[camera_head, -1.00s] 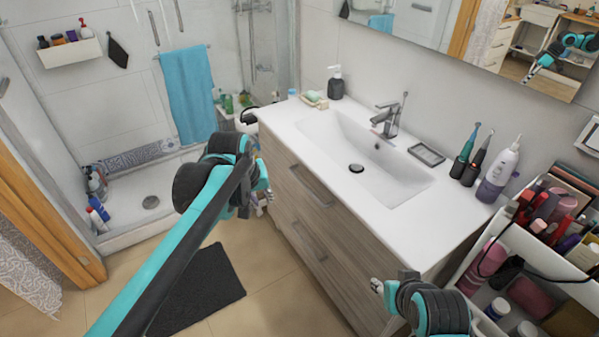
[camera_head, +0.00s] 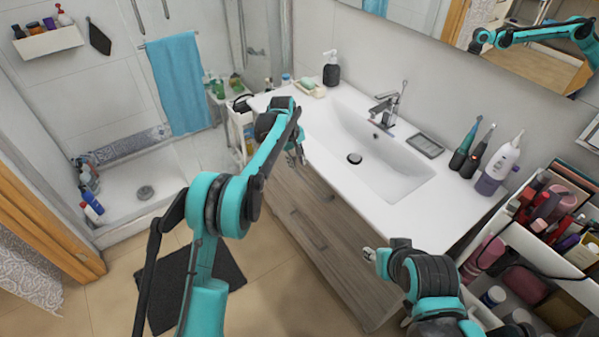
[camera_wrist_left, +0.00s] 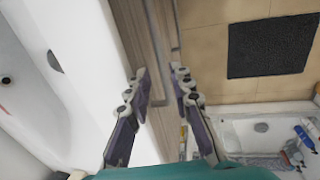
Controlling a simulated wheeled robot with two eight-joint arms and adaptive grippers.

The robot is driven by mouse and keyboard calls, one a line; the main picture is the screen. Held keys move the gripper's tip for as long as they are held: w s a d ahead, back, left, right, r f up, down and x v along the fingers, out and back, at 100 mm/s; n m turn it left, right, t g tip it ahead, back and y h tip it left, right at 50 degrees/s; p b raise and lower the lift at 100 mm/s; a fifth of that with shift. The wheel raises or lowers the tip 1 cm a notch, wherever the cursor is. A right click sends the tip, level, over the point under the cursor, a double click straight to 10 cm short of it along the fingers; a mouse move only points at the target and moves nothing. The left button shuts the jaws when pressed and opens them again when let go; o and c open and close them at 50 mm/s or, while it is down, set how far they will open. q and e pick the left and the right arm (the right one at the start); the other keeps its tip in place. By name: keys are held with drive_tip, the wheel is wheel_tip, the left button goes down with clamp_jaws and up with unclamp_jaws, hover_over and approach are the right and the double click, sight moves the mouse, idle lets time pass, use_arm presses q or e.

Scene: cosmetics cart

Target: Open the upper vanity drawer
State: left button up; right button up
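The vanity's upper drawer (camera_head: 335,207) has a grey-brown wood front below the white countertop and looks closed. My left arm hides part of it in the head view. My left gripper (camera_head: 298,152) is at the counter's front edge, near the far end of the drawer front. In the left wrist view its two fingers (camera_wrist_left: 159,70) are apart, with the wood front (camera_wrist_left: 137,32) and a thin bar-like handle edge (camera_wrist_left: 176,48) near the tips. I cannot tell whether they touch. My right gripper (camera_head: 371,255) is beside the near end of the vanity; its finger opening is unclear.
The white countertop (camera_head: 440,215) with sink (camera_head: 375,165) lies just above the drawers. A cosmetics cart (camera_head: 545,255) stands at the right. A dark mat (camera_head: 225,270) lies on open floor in front; a shower tray (camera_head: 150,185) is at the left.

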sight(301, 176)
use_arm(q)
drive_tip(key=f, duration=0.2)
drive_tip(key=f+b, duration=0.1)
drive_tip(key=f, duration=0.1)
drive_tip(key=d+f+b, duration=0.1)
drive_tip(key=f, duration=0.2)
drive_tip(key=shift+w, duration=0.4)
clamp_jaws()
